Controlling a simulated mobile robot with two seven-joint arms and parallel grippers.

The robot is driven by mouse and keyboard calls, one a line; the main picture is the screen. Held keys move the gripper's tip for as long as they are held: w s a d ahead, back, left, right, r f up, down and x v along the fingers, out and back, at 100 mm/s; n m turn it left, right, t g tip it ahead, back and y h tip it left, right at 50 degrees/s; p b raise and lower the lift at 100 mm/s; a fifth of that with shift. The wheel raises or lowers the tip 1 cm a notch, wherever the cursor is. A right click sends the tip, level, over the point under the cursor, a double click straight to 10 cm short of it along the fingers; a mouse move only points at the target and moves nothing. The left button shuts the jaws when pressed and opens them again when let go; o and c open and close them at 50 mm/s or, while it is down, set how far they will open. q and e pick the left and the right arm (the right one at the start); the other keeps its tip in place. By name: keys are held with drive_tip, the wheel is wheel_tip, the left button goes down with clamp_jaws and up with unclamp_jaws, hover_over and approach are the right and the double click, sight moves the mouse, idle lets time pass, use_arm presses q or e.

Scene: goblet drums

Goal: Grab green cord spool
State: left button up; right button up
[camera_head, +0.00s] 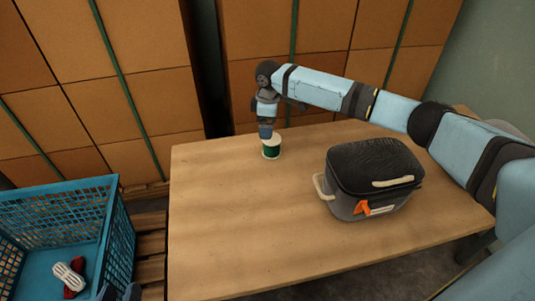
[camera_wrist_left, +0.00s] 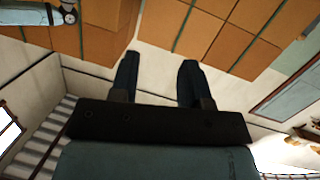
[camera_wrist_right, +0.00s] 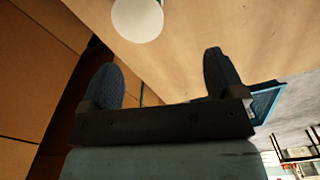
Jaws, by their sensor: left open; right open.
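The green cord spool (camera_head: 271,149), with a white round top and a green side, stands upright near the far edge of the wooden table. My right gripper (camera_head: 265,131) hangs from above just over the spool, its fingers partly hidden in the head view. In the right wrist view its two fingers are apart and empty, and the spool's white disc (camera_wrist_right: 137,18) shows ahead of the gap at the top edge. My left gripper (camera_head: 120,292) shows only at the bottom edge of the head view, by the crate. The left wrist view shows its fingers (camera_wrist_left: 158,80) apart and empty.
A black-lidded grey case (camera_head: 374,172) with pale handles and an orange latch stands right of the spool, beneath my right arm. A blue crate (camera_head: 67,193) at left holds a white and a red cord bundle. Stacked cartons (camera_head: 150,35) stand behind. The table's left half (camera_head: 215,225) is clear.

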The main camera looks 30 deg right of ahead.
sight(271, 146)
drive_tip(key=shift+w+d+r, duration=0.35)
drive_tip(key=shift+w+d, duration=0.15)
drive_tip(key=shift+d, duration=0.3)
drive_tip(key=shift+w+d+b, duration=0.15)
drive_tip(key=shift+d+b, duration=0.15)
drive_tip(key=shift+b, duration=0.05)
wheel_tip(271, 146, down, 7)
drive_tip(key=shift+r+b, duration=0.1)
drive_tip(key=shift+b, duration=1.05)
drive_tip(key=shift+f, duration=0.75)
wheel_tip(271, 146, down, 2)
drive_tip(key=shift+w+f+b, duration=0.1)
drive_tip(key=shift+b, duration=0.85)
wheel_tip(271, 146, down, 3)
drive_tip(key=shift+r+b, duration=0.15)
drive_tip(key=shift+b, duration=0.35)
use_arm(q)
drive_tip(key=d+r+t+h, duration=0.1)
drive_tip(key=d+r+h, duration=0.1)
drive_tip(key=r, duration=0.1)
drive_tip(key=r+t+h, duration=0.1)
drive_tip(key=shift+w+d+r+t, duration=0.15)
drive_tip(key=shift+w+d+t, duration=0.15)
drive_tip(key=shift+d, duration=0.1)
use_arm(e)
drive_tip(key=shift+r, duration=0.1)
drive_tip(key=c, duration=1)
